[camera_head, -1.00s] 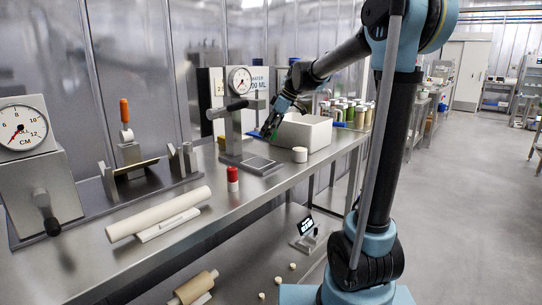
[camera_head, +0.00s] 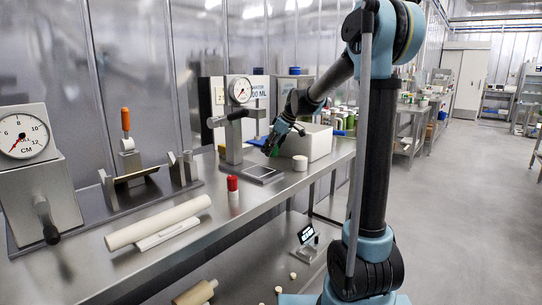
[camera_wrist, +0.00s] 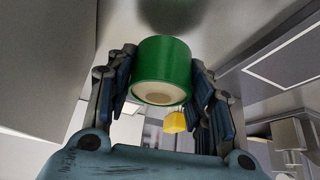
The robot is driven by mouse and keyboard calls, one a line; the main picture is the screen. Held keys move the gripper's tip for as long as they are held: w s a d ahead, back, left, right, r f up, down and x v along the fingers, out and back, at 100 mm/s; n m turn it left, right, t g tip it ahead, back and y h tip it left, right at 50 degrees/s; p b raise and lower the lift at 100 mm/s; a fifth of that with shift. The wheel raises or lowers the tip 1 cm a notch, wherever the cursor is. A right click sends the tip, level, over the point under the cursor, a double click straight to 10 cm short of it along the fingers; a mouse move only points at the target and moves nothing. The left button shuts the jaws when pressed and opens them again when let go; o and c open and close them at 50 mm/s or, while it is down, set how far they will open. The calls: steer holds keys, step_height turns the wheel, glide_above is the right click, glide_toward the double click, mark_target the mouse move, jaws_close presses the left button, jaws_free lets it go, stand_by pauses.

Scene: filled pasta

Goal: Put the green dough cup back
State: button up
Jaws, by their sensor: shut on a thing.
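The green dough cup (camera_wrist: 163,62) is held between the finger pads of my gripper (camera_wrist: 165,80) in the wrist view. In the head view my gripper (camera_head: 272,146) is above the bench, in front of the white box and to the right of the press. The cup is too small there to make out clearly. My gripper is shut on the cup.
Several cups stand behind the box.

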steer(key=shift+f, duration=1.25)
steer(key=o, duration=1.2)
steer(key=shift+o, duration=0.2)
